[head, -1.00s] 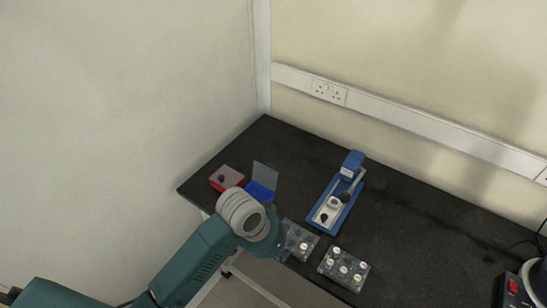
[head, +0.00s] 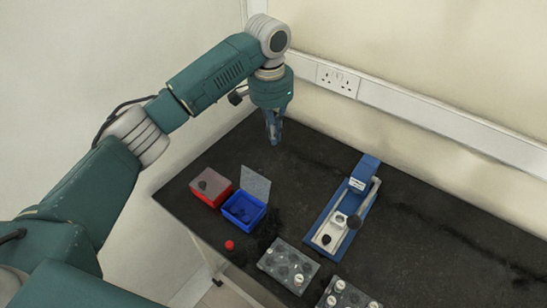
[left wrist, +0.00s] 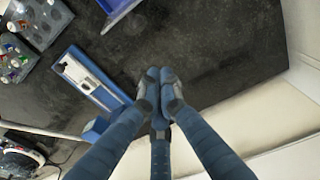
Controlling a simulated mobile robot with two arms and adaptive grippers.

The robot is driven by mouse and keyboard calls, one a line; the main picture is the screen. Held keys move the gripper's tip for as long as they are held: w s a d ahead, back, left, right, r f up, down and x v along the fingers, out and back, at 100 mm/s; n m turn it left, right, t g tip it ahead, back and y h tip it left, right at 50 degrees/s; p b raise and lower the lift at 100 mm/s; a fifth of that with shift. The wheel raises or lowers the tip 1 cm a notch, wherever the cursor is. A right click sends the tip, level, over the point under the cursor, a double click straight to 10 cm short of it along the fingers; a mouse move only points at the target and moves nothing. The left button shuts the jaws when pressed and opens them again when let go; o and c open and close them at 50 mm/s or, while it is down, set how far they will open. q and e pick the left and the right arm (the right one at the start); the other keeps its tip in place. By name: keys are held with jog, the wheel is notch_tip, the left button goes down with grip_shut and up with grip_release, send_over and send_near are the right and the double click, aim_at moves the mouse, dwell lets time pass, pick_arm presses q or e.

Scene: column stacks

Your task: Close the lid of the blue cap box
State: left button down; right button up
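The blue cap box (head: 236,219) stands on the dark bench beside a red box. Its clear grey lid (head: 256,184) is open, standing up at the back side, and dark caps show inside. A blue edge of the box also shows at the top of the left wrist view (left wrist: 120,14). My left gripper (head: 273,140) points down above the bench, behind the open lid and apart from it. In the left wrist view its fingertips (left wrist: 160,76) are together with nothing between them. My right gripper is in neither view.
The red box (head: 222,200) has its lid down with a dark knob-like item on top. A blue press tool (head: 323,234) stands to the right. Trays with vials (head: 288,262) lie near the front edge. A small red cap (head: 229,245) lies before the blue box.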

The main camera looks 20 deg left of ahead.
aim_at(257, 182)
pick_arm(q)
notch_tip(257, 182, down, 10)
jog(key=r+p, duration=0.1)
jog(key=p, duration=0.1)
jog(key=s, duration=0.1)
jog(key=s+a+p, duration=0.1)
jog(key=s+r+p, duration=0.1)
jog(key=shift+s+a, duration=0.15)
jog(key=shift+s, duration=0.1)
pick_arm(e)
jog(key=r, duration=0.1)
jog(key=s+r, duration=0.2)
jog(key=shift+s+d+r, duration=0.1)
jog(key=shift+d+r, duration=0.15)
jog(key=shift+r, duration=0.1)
pick_arm(q)
jog(key=shift+w, duration=0.1)
